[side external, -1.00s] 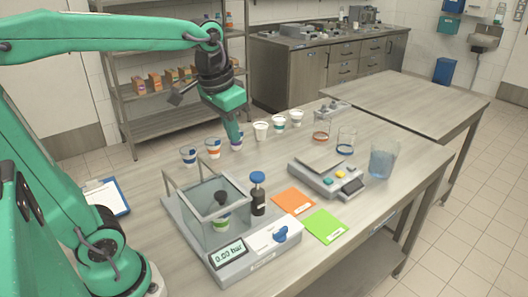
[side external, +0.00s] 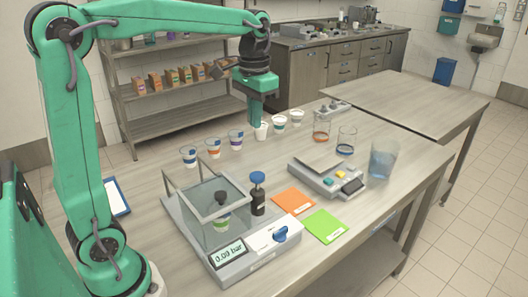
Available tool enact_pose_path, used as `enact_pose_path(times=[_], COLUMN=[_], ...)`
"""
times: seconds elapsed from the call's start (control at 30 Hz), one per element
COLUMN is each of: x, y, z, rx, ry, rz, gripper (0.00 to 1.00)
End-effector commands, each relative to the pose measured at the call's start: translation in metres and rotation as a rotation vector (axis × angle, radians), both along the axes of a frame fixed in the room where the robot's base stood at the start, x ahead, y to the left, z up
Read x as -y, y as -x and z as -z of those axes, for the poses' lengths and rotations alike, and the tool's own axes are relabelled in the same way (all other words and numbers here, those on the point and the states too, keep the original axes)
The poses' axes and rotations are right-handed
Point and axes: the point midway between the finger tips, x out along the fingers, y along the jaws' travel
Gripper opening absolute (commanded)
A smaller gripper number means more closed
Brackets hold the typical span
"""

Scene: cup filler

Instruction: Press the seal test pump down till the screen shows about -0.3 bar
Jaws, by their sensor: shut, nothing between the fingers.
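The seal tester (side external: 246,263) stands on the near part of the table, with a clear chamber (side external: 203,212) on its left. The seal test pump (side external: 257,192) is a dark post with a blue knob, upright beside the chamber, its knob standing high. The screen (side external: 229,256) reads close to 0.0 bar; its last digit is hard to read. A cup with a green band and a dark piece on top (side external: 221,217) is inside the chamber. My gripper (side external: 256,123) is shut and empty, pointing down behind the tester near the row of cups, well away from the pump.
A blue valve knob (side external: 281,234) sits on the tester's front right. Several cups stand in a row, including a white one (side external: 261,133) by my gripper. Orange (side external: 293,201) and green (side external: 325,226) cards, a scale (side external: 322,178) and a blue-tinted beaker (side external: 382,161) lie to the right.

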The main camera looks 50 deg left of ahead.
Motion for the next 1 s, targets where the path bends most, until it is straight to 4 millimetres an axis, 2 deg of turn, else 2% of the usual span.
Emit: enact_pose_path(times=[0.27,0.47,0.67,1.0], x=[0.000,0.000,0.000,0.000], y=[0.000,0.000,0.001,0.000], z=[0.001,0.009,0.030,0.081], rx=[0.000,-0.002,-0.003,-0.003], ry=[0.000,0.000,0.000,0.000], rz=[0.000,0.000,0.000,0.000], gripper=[0.00,0.00,0.00,0.00])
